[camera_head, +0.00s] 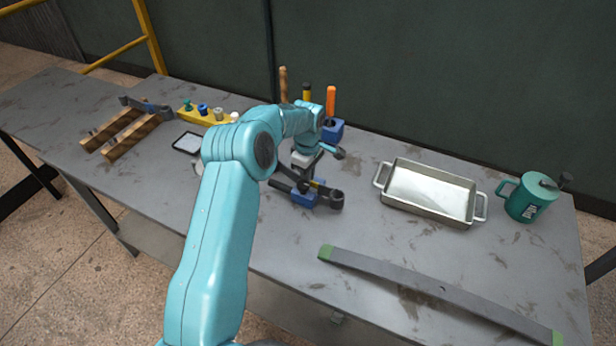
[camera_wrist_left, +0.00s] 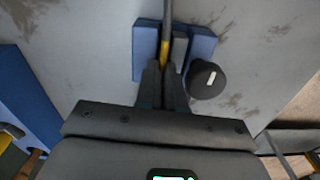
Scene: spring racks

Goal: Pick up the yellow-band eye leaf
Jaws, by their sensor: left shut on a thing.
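The yellow-band eye leaf (camera_wrist_left: 165,48) is a thin grey strip with a yellow band, seen edge-on in the left wrist view. It stands in or against a blue block (camera_wrist_left: 200,46) with grey jaws, and I cannot tell whether it is clear of it. My left gripper (camera_wrist_left: 166,78) is shut on the leaf near the band. In the head view the left gripper (camera_head: 305,172) is just above the blue block (camera_head: 303,198), and a bit of the yellow band (camera_head: 318,184) shows there. The arm partly hides this spot. My right gripper is not in view.
A long grey leaf with green ends (camera_head: 430,287) lies along the front of the table. A metal tray (camera_head: 430,190) and a green can (camera_head: 528,198) stand to the right. Wooden bars (camera_head: 125,135) and a yellow rack (camera_head: 205,116) are at left. A blue tool holder (camera_head: 332,131) stands behind.

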